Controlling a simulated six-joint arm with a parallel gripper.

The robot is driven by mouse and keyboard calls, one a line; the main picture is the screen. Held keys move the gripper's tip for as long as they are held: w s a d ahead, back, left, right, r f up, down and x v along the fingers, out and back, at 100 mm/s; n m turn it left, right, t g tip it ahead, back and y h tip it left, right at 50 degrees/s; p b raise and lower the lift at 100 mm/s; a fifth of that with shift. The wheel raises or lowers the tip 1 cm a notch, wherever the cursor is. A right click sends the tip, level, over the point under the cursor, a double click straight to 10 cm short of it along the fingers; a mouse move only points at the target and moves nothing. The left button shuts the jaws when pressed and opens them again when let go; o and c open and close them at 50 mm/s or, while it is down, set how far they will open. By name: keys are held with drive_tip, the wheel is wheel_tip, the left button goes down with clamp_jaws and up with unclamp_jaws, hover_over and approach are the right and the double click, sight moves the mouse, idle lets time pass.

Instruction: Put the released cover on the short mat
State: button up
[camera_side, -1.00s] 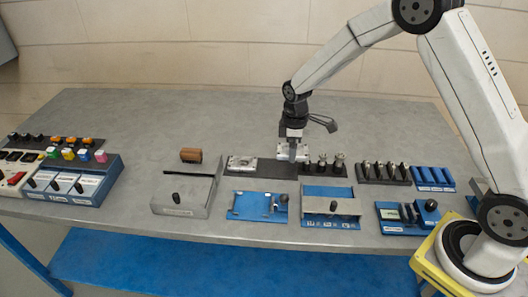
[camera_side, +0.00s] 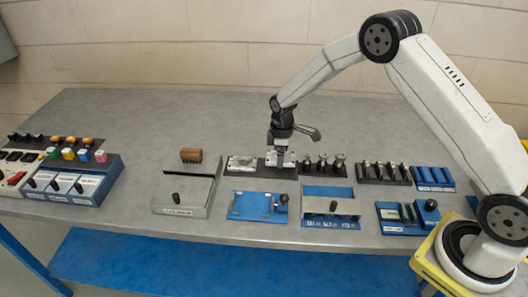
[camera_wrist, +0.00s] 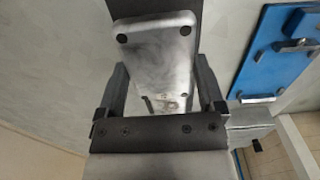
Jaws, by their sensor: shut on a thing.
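My gripper (camera_side: 280,162) is shut on a silver metal cover, low at the right part of a dark mat (camera_side: 262,172). In the wrist view the cover (camera_wrist: 157,55) lies between the two fingers, with dark holes near its far corners. The mat also shows as a dark strip beyond it (camera_wrist: 150,8). I cannot tell whether the cover touches the mat. Another silver metal piece (camera_side: 242,163) lies on the left part of the same mat, just left of my gripper.
Dark racks with upright metal parts (camera_side: 322,168) stand close to the right of my gripper. Blue fixtures (camera_side: 250,212) and a grey box with a black knob (camera_side: 190,200) are in front. A brown roll (camera_side: 191,155) lies behind the box. The table behind is clear.

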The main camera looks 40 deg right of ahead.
drive_tip(key=shift+f, duration=1.45)
drive_tip(key=shift+f, duration=0.1)
drive_tip(key=o, duration=1.1)
drive_tip(key=shift+f, duration=0.1)
wheel_tip(320, 180, up, 12)
drive_tip(key=shift+r, duration=0.2)
drive_tip(key=shift+s, duration=0.1)
